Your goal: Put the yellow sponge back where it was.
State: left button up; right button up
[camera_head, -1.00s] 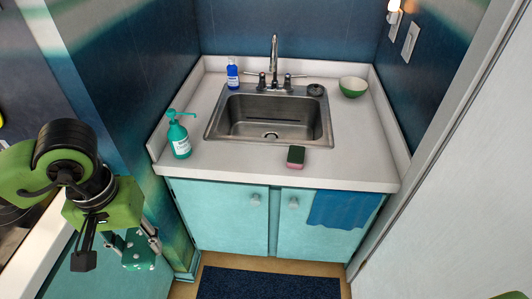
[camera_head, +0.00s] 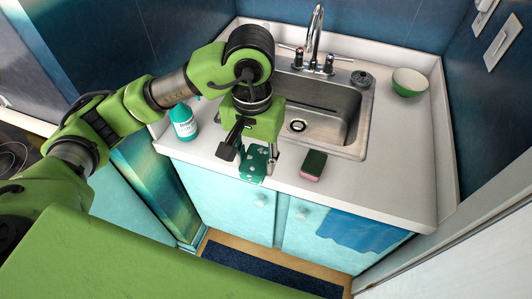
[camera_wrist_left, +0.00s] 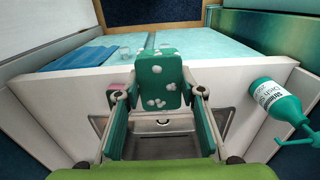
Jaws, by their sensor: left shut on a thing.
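My left gripper (camera_head: 249,157) is shut on a green block with white spots (camera_head: 254,167), above the counter's front edge in the head view. In the left wrist view the spotted block (camera_wrist_left: 160,82) sits between the two fingers. No yellow sponge shows in these views. A sponge with a dark green top and pink base (camera_head: 313,165) lies on the counter, right of the gripper and in front of the sink. A little of its pink side shows in the left wrist view (camera_wrist_left: 121,86). My right gripper is not in view.
The steel sink (camera_head: 345,108) with a faucet (camera_head: 316,40) is behind the gripper. A teal soap bottle (camera_head: 183,122) stands left on the white counter (camera_head: 392,180). A green bowl (camera_head: 409,83) and a dark round sink strainer (camera_head: 362,78) are at the back right. A blue towel (camera_head: 362,232) hangs on the cabinet.

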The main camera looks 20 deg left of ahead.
pick_arm(q)
jog(key=w+f, duration=0.2)
jog(key=w, duration=0.1)
jog(key=w+f+p, duration=0.1)
jog(key=w+f, duration=0.1)
jog(key=w, duration=0.1)
jog(key=w+a+f+p, duration=0.1)
jog(key=w+f, duration=0.2)
jog(key=shift+w+f, duration=0.1)
jog(key=shift+w, duration=0.2)
jog(key=shift+w+a+f, duration=0.1)
jog(key=shift+w+f, duration=0.1)
jog(key=shift+f, duration=0.05)
jog(key=shift+w+f, duration=0.2)
jog(key=shift+f, duration=0.1)
notch_tip(320, 180, down, 2)
jog(key=shift+w+f+p, duration=0.1)
jog(key=shift+p, duration=0.55)
jog(key=shift+f, duration=0.5)
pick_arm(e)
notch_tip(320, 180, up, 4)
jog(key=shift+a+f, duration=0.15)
pick_arm(q)
jog(key=shift+f, duration=0.15)
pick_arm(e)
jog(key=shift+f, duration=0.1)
